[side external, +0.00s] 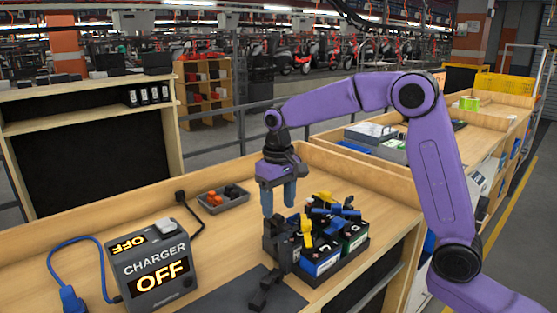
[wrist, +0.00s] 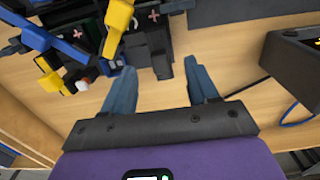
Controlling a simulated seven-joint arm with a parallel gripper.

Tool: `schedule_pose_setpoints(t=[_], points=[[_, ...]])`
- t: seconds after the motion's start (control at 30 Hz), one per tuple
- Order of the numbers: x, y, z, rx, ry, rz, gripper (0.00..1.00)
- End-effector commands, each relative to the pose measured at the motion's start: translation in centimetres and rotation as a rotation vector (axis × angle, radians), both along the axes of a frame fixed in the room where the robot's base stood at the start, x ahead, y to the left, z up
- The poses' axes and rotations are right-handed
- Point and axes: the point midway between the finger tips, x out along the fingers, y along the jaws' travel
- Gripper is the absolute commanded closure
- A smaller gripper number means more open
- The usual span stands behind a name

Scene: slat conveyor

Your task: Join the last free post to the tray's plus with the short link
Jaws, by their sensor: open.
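My gripper (side external: 279,203) is open, its blue fingers pointing down above the near-left end of the battery tray (side external: 347,268). Nothing shows between the fingers in the wrist view (wrist: 162,90). The tray holds several dark batteries (side external: 320,262) with blue fronts or green trim. Yellow links (side external: 307,232) and blue links (side external: 335,212) lie across their tops; a yellow link (wrist: 116,24) and a blue link (wrist: 45,38) also show in the wrist view. A black upright block (side external: 279,240) stands at the tray's left end, just beyond the fingertips in the wrist view (wrist: 158,48). I cannot tell which post is free or which link is short.
A charger (side external: 155,265) reading OFF stands at left, with a blue cable and plug (side external: 71,299). A small grey bin (side external: 222,199) holds orange and black pieces. A black piece (side external: 264,291) lies on a dark mat (side external: 285,300) in front.

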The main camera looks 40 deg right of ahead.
Motion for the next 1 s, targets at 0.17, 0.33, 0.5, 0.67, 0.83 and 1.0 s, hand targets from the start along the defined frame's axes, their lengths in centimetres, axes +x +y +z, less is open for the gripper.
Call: schedule_pose_setpoints(t=[0.17, 0.33, 0.5, 0.67, 0.83, 1.0], points=[[0.1, 0.1, 4.0, 0.002, -0.006, 0.001, 0.41], [0.0, 0.1, 7.6, 0.001, -0.005, 0.001, 0.41], [0.0, 0.1, 10.5, 0.001, -0.004, 0.001, 0.41], [0.1, 0.0, 12.1, 0.0, -0.002, 0.0, 0.41], [0.0, 0.0, 13.0, 0.0, 0.0, 0.0, 0.41], [0.0, 0.0, 13.2, 0.0, 0.001, 0.001, 0.41]])
